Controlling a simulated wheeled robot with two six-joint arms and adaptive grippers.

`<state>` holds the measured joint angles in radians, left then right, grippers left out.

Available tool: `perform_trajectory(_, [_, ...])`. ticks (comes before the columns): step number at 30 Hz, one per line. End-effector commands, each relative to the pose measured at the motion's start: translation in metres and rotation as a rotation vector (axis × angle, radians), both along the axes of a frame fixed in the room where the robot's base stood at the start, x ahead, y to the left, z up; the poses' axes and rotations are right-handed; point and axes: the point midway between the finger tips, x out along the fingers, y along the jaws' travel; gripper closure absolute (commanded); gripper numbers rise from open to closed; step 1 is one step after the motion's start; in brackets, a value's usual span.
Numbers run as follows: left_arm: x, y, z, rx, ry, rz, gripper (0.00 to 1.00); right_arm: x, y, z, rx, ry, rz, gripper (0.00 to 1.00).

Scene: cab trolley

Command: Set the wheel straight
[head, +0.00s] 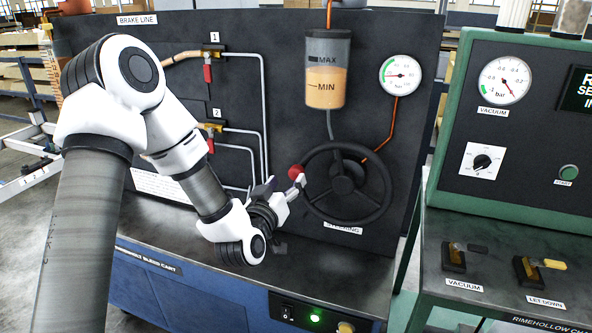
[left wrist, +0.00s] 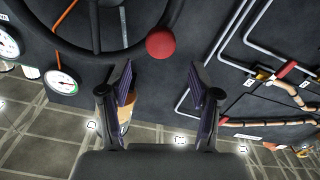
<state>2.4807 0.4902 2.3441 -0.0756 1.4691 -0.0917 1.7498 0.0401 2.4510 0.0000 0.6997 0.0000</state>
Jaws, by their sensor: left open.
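The black steering wheel (head: 343,186) is mounted on the dark upright panel above the STEERING label. A red ball knob (head: 296,172) sits on the left side of its rim. My left gripper (head: 284,192) is just left of the wheel, close to the knob. In the left wrist view the two fingers of the left gripper (left wrist: 160,90) stand wide apart with nothing between them. The red knob (left wrist: 161,43) shows beyond the fingertips, roughly centred on the gap. No contact with it is visible. My right gripper is in neither view.
Brake lines with red-handled valves (head: 208,73) are on the panel's left. A fluid reservoir (head: 327,75) and a gauge (head: 400,75) sit above the wheel. A green console (head: 520,130) stands at the right. The cart top (head: 335,275) below the wheel is clear.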

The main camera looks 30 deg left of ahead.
Motion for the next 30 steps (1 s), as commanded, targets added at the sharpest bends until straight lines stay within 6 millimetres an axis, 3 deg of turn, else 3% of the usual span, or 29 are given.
perform_trajectory(6, [0.041, 0.010, 0.002, 0.003, 0.001, 0.000, 0.37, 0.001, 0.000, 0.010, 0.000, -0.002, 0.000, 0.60])
perform_trajectory(9, [0.052, 0.012, 0.000, 0.001, 0.001, 0.000, 0.37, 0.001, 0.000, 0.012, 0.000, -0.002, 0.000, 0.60])
perform_trajectory(17, [0.055, 0.013, -0.001, 0.000, 0.003, -0.001, 0.37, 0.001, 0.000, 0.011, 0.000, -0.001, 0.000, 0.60])
perform_trajectory(22, [0.055, 0.013, -0.001, 0.000, 0.003, -0.001, 0.94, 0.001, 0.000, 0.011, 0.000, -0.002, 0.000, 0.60])
perform_trajectory(23, [0.055, 0.013, -0.001, 0.000, 0.003, -0.001, 1.00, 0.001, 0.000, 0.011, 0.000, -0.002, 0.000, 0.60])
perform_trajectory(30, [0.055, 0.013, 0.000, 0.005, 0.003, -0.001, 1.00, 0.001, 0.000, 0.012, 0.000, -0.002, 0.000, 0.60])
